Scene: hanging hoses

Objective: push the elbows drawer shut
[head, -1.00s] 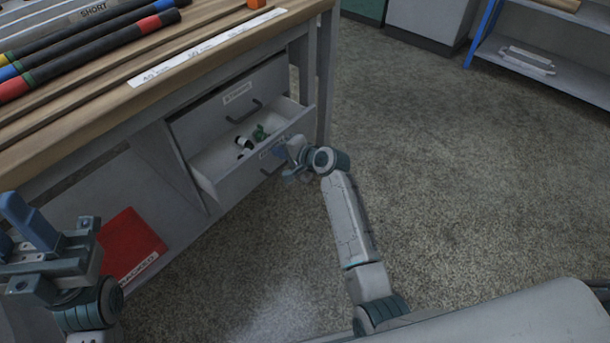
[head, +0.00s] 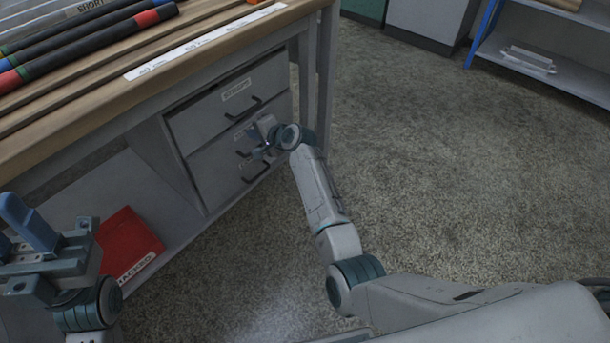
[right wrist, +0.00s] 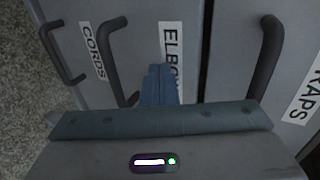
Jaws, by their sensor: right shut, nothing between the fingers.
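The elbows drawer (head: 213,158) is the grey middle drawer under the workbench. Its front looks flush with the drawers above and below, and its inside is hidden. In the right wrist view its white label (right wrist: 171,55) reads "ELBOW", the rest covered by my fingers. My right gripper (head: 257,134) is shut and empty, its blue fingertips at the drawer front by the label. They seem to touch it, but I cannot be sure. In the right wrist view the fingers (right wrist: 160,84) are together. My left gripper (head: 22,228) is at the lower left, away from the drawers, with fingers apart.
A straps drawer (head: 225,105) is above and a cords drawer (right wrist: 75,45) below, both with dark handles. Hoses (head: 90,45) lie on the wooden bench top. A red labelled thing (head: 128,245) sits on the lower shelf. Floor to the right is clear.

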